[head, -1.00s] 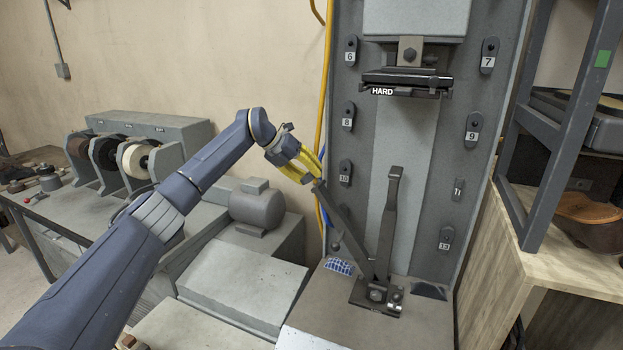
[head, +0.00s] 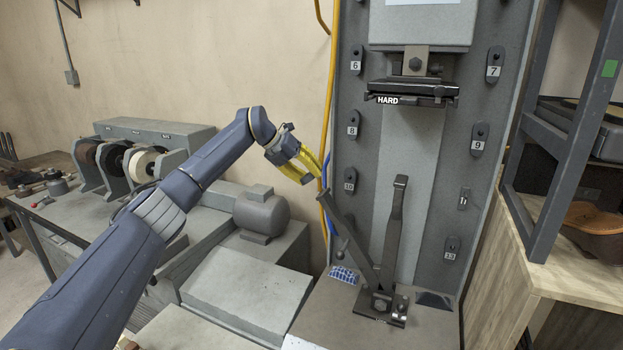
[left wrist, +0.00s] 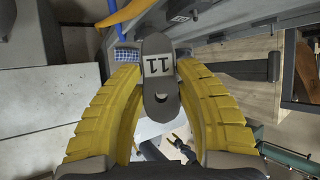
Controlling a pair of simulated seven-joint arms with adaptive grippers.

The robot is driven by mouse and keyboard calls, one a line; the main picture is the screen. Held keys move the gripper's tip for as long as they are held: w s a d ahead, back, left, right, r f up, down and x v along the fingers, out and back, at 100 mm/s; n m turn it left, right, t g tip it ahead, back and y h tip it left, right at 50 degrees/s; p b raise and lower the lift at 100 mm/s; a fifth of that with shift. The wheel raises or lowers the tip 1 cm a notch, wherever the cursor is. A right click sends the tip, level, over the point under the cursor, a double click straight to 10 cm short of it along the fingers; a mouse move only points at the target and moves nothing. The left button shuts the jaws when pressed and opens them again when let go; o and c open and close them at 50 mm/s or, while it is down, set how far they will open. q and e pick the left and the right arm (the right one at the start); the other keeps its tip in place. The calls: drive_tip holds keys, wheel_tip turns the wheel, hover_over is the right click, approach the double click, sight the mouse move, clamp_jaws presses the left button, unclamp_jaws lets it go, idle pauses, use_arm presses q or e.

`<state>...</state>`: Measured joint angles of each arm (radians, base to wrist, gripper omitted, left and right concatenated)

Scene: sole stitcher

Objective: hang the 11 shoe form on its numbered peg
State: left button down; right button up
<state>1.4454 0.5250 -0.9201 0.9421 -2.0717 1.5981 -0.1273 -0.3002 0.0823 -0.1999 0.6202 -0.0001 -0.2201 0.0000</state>
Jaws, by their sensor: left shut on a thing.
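The 11 shoe form (left wrist: 160,75) is a small dark grey, rounded plate with a white 11 label and a hole near one end. In the left wrist view it sits between the yellow fingers of my left gripper (left wrist: 155,62), which is shut on it. In the head view my left gripper (head: 312,172) is left of the grey panel (head: 410,150), and I cannot make out the form there. The peg place marked 11 (head: 464,199) is on the panel's right side, bare of a form.
Forms 9 (head: 479,139) and 13 (head: 452,248) hang above and below the 11 place; form 10 (head: 350,182) hangs on the left. Two upright dark levers (head: 394,230) stand before the panel. A HARD-marked bracket (head: 412,92) juts out above. A shelf frame (head: 568,150) stands right.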

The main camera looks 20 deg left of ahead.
use_arm(q)
drive_tip(key=shift+w+a+r, duration=0.1)
drive_tip(key=shift+a+r, duration=0.4)
drive_tip(key=shift+r, duration=0.3)
drive_tip(key=shift+w+a+r, duration=0.1)
drive_tip(key=shift+a+r, duration=0.35)
drive_tip(key=shift+r, duration=0.3)
drive_tip(key=shift+s, duration=0.1)
idle(0.5)
